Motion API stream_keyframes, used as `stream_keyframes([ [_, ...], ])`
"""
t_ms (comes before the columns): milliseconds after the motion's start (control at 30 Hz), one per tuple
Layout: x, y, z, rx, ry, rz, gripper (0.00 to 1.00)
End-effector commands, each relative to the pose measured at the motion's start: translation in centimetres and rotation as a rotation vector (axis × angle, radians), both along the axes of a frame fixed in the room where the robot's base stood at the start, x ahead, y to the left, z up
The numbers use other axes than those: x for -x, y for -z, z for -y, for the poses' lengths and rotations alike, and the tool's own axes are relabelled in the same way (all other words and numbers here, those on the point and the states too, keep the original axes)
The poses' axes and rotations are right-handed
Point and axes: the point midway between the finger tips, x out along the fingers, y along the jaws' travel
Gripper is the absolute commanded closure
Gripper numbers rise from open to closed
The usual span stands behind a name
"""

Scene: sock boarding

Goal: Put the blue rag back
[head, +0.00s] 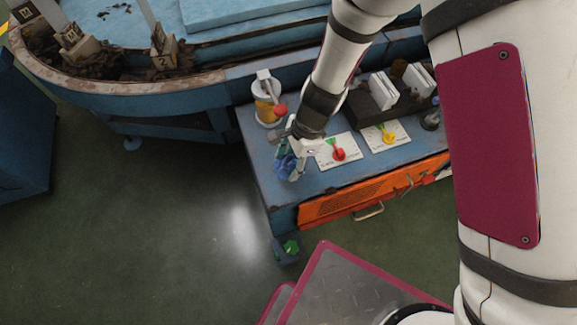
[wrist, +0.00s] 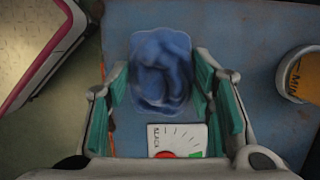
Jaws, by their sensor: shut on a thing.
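The blue rag (wrist: 160,70) is a crumpled blue cloth between the green-padded fingers of my gripper (wrist: 162,88) in the wrist view. In the head view the rag (head: 287,167) shows at the left end of the blue bench top (head: 262,150), under my gripper (head: 292,160). My gripper is shut on the rag. Whether the rag touches the bench top cannot be told.
A white-and-amber container (head: 267,100) with a red ball-ended handle stands behind my gripper. Dial cards with a red knob (head: 338,153) and a yellow knob (head: 389,137) lie to the right. A dark rack (head: 365,108) holds white plates. An orange drawer (head: 360,192) is below.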

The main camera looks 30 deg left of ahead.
Motion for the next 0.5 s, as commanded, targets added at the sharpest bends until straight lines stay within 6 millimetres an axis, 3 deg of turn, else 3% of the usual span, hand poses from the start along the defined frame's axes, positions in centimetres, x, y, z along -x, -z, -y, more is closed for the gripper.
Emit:
stream_keyframes([
  [167,0.0,0.5,-0.6,0.002,0.001,0.000,0.82],
  [400,0.0,3.6,-0.6,0.001,0.002,-0.001,0.82],
  [500,0.0,3.7,-0.6,0.000,0.002,0.000,0.82],
])
